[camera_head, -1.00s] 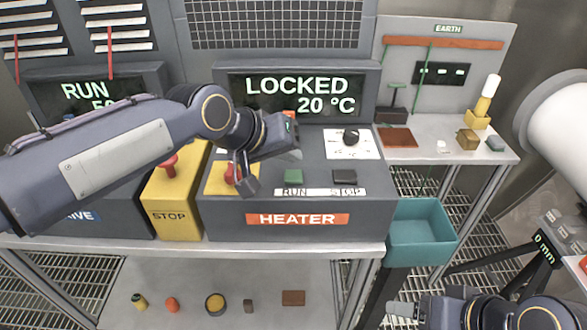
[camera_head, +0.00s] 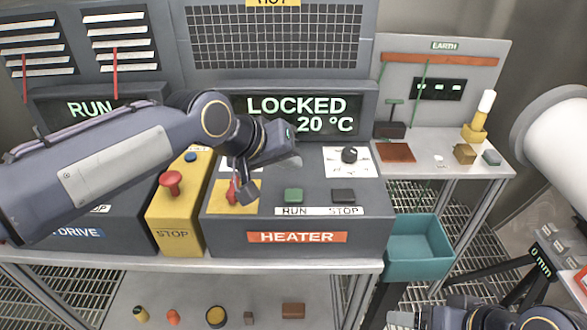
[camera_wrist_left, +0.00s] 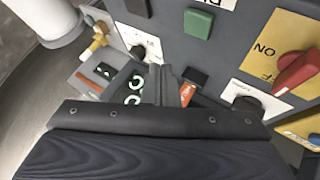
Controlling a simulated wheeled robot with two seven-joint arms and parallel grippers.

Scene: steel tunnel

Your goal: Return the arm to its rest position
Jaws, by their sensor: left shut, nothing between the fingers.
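My left gripper (camera_head: 248,192) comes in from the left over the grey heater box (camera_head: 230,238). Its fingers are shut and empty, just in front of and beside the red rotary switch (camera_head: 233,196) on a yellow plate. In the left wrist view the red switch (camera_wrist_left: 298,72) stands at the right by an ON label, apart from the dark gripper (camera_wrist_left: 165,88). My left forearm crosses the drive panel and hides part of its display. My right gripper (camera_head: 402,319) is at the bottom edge, mostly cut off, and its jaws cannot be made out.
The display (camera_head: 300,118) reads LOCKED and 20 °C. A yellow STOP box (camera_head: 172,235) with a red knob (camera_head: 172,182) stands under my left forearm. A teal bin (camera_head: 418,262) is right of the heater box. Small items lie on the lower shelf (camera_head: 265,292).

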